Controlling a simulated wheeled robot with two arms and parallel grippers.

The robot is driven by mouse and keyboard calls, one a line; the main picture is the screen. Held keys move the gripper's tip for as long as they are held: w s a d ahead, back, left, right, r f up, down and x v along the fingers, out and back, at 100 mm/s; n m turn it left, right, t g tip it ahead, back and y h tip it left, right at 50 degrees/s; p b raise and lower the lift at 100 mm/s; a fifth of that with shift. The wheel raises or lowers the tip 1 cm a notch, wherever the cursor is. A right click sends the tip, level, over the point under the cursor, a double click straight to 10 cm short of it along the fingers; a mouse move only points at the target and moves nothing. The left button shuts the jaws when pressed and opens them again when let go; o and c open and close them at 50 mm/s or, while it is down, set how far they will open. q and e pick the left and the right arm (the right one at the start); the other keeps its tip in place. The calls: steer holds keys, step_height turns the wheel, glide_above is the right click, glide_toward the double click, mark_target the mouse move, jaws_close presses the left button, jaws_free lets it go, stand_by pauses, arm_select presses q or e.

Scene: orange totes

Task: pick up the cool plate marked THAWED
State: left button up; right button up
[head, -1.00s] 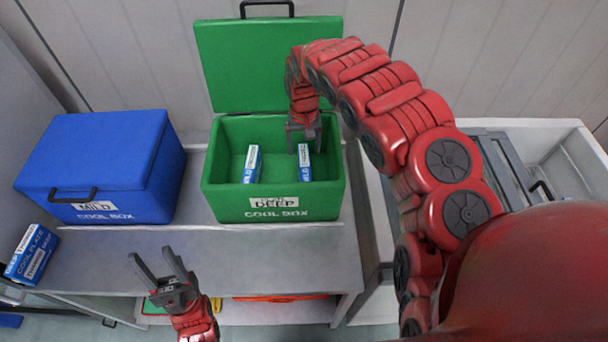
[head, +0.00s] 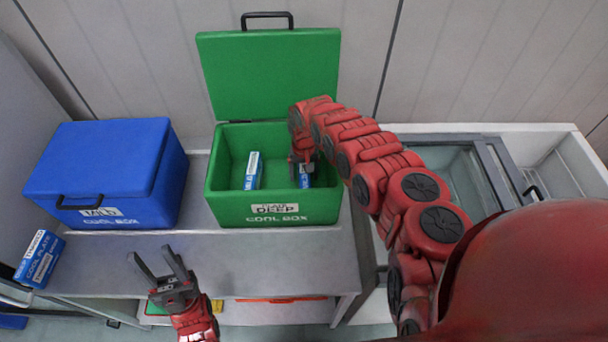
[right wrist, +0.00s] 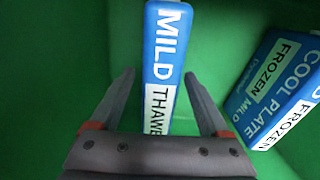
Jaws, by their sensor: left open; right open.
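A blue-and-white cool plate marked MILD THAWED (right wrist: 165,50) stands in the open green box; in the head view the plate (head: 305,179) is partly hidden by my right gripper (head: 301,180). My right gripper (right wrist: 159,76) is open, its fingers pointing down into the box, one on each side of the plate in the right wrist view. A second plate, marked FROZEN (right wrist: 280,88), stands apart in the same box and also shows in the head view (head: 252,171). My left gripper (head: 160,268) is open and empty over the bench front.
The green DEEP cool box (head: 225,207) has its lid (head: 268,75) raised behind. A closed blue MILD cool box (head: 105,175) stands left. Another blue cool plate (head: 40,258) lies at the bench's left end. A white-rimmed bin (head: 545,140) is at right.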

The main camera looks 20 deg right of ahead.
steer(key=shift+w+f, duration=0.1)
steer(key=shift+f, duration=0.8)
jaws_close()
